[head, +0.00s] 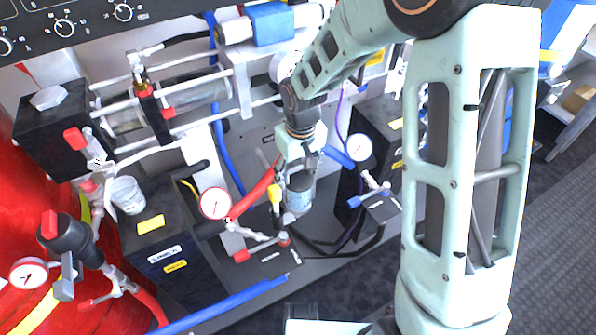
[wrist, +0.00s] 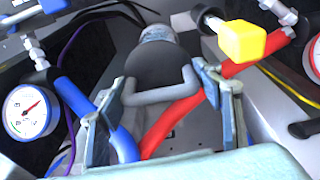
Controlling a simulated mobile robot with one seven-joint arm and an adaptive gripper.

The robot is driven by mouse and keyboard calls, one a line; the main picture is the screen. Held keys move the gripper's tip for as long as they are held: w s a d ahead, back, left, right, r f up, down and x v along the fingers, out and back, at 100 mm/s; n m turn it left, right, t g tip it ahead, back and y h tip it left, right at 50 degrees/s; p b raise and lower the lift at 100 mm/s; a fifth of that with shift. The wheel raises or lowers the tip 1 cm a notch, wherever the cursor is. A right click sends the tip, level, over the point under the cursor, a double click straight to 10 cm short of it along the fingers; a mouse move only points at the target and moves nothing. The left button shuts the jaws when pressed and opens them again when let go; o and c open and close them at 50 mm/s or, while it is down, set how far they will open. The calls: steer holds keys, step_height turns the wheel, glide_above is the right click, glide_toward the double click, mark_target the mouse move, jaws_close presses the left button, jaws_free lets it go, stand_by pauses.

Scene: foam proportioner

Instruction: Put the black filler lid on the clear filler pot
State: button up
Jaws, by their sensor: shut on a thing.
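My gripper (head: 299,167) is shut on the grey handle (wrist: 160,95) of the black filler lid (wrist: 150,68), with one finger at each side. In the head view the lid (head: 300,182) hangs below my gripper. A pale, bluish cylindrical part (head: 299,201) shows under it, also beyond the lid in the wrist view (wrist: 158,33); I cannot tell whether it belongs to the lid. A clear open pot (head: 128,196) stands upright on a labelled black box to the left, apart from my gripper. It is not clearly visible in the wrist view.
A pressure gauge (head: 215,203) and a red hose (head: 252,196) lie between my gripper and the clear pot. Another gauge (head: 360,147) and a blue-handled valve (head: 370,192) are close on the right. Rails and a cylinder (head: 165,103) cross behind. A yellow knob (wrist: 240,41) is near the lid in the wrist view.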

steer(key=shift+f, duration=0.4)
steer(key=o, duration=1.2)
steer(key=shift+o, duration=0.2)
steer(key=shift+r, duration=0.1)
